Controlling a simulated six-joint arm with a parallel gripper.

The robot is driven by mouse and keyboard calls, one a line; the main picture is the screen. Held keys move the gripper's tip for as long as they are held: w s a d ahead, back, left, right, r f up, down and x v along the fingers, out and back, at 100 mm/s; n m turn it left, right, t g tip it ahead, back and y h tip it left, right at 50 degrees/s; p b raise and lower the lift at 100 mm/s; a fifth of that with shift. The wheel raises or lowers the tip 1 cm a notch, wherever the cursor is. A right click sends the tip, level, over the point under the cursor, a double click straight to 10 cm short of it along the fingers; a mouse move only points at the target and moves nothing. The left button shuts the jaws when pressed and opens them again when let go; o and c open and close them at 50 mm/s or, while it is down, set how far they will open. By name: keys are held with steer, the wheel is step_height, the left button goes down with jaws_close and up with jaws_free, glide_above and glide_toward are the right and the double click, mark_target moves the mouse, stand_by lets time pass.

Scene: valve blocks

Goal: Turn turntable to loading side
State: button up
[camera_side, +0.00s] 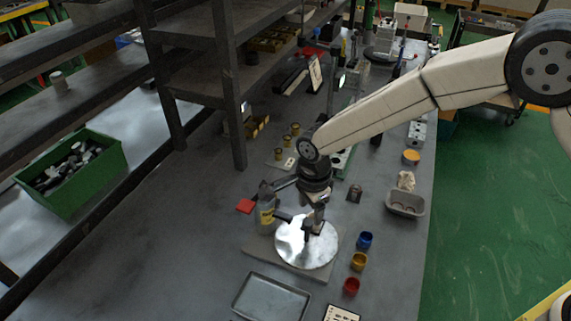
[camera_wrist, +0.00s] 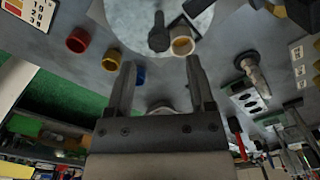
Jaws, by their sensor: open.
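The turntable (camera_side: 312,252) is a shiny round disc on a flat grey base plate (camera_side: 258,245) at the front middle of the bench. In the wrist view the turntable (camera_wrist: 130,18) is a pale disc cut off by the top edge. A dark peg-like part (camera_wrist: 159,34) and a small pale ring-shaped piece (camera_wrist: 182,42) show at its rim there. My gripper (camera_side: 316,222) points down over the turntable's far part in the side view. In the wrist view my gripper (camera_wrist: 160,72) has its fingers apart with nothing between them. Whether a finger touches the disc cannot be told.
Blue (camera_side: 365,240), yellow (camera_side: 359,261) and red (camera_side: 351,286) cups stand right of the turntable. A grey tray (camera_side: 240,302) lies in front. A yellowish device (camera_side: 266,210) stands close on the left. A dark shelf rack (camera_side: 228,85) rises behind left. The bench's left front is clear.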

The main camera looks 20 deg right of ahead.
mark_target(310, 221)
steer(key=shift+f, duration=1.85)
jaws_close()
